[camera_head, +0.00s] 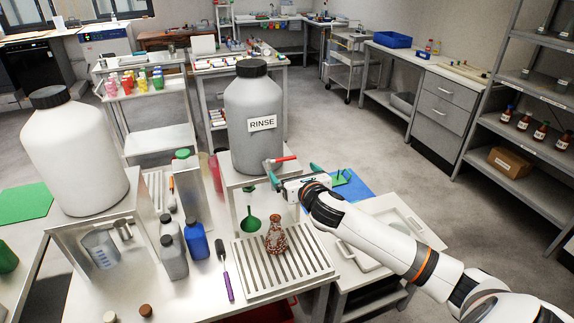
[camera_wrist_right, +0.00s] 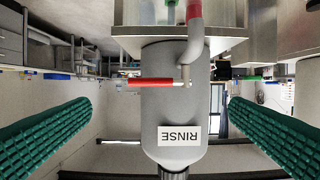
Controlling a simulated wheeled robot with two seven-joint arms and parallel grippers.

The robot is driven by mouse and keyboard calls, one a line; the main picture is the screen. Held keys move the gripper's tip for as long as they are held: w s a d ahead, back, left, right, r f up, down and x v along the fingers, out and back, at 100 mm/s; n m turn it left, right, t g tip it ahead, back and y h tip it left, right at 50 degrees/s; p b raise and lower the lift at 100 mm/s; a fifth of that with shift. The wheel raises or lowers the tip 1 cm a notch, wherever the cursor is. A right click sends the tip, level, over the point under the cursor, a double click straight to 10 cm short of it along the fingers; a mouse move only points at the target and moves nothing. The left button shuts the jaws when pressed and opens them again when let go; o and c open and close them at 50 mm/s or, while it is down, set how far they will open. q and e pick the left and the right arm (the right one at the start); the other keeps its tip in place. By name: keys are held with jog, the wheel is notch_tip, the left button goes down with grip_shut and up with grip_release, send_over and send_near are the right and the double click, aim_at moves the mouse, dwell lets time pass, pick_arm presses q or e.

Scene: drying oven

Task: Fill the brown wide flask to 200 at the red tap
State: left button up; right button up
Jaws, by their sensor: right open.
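The brown flask (camera_head: 276,236), a reddish-brown vessel with a narrow neck and wide base, stands upright on a slatted metal drain rack (camera_head: 247,290). The red-handled tap (camera_head: 284,159) is at the foot of the grey RINSE tank (camera_head: 253,97). In the right wrist view the picture is inverted, and the red lever (camera_wrist_right: 150,83) extends sideways from the tap. My right gripper (camera_head: 294,172) is open, its green fingers apart on either side of the tap area in the wrist view (camera_wrist_right: 160,108). Nothing is held between them. My left gripper is out of view.
A green funnel (camera_head: 250,222) is behind the rack. Grey bottles (camera_head: 173,258), a blue bottle (camera_head: 196,239) and a purple-handled brush (camera_head: 227,277) are left of it. A large white jug (camera_head: 73,150) stands further left. A white tray (camera_head: 378,232) lies at right, under my right arm.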

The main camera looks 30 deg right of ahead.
aim_at(281, 161)
jog(key=p+x, duration=0.1)
jog(key=x, duration=0.9)
jog(key=shift+a, duration=0.1)
jog(key=shift+s, duration=0.1)
jog(key=shift+c, duration=0.3)
jog(key=shift+f, duration=0.1)
jog(key=c, duration=0.8)
jog(key=shift+s+a+f+m+g+h+b, duration=0.1)
jog(key=shift+a+m+g+h+b, duration=0.2)
jog(key=shift+m+h, duration=0.2)
jog(key=m+h, duration=0.1)
jog(key=m+g+h, duration=0.1)
jog(key=h, duration=0.1)
jog(key=shift+s+a+m, duration=0.2)
jog(key=shift+s+m, duration=0.1)
jog(key=shift+s, duration=0.05)
dwell(4.4)
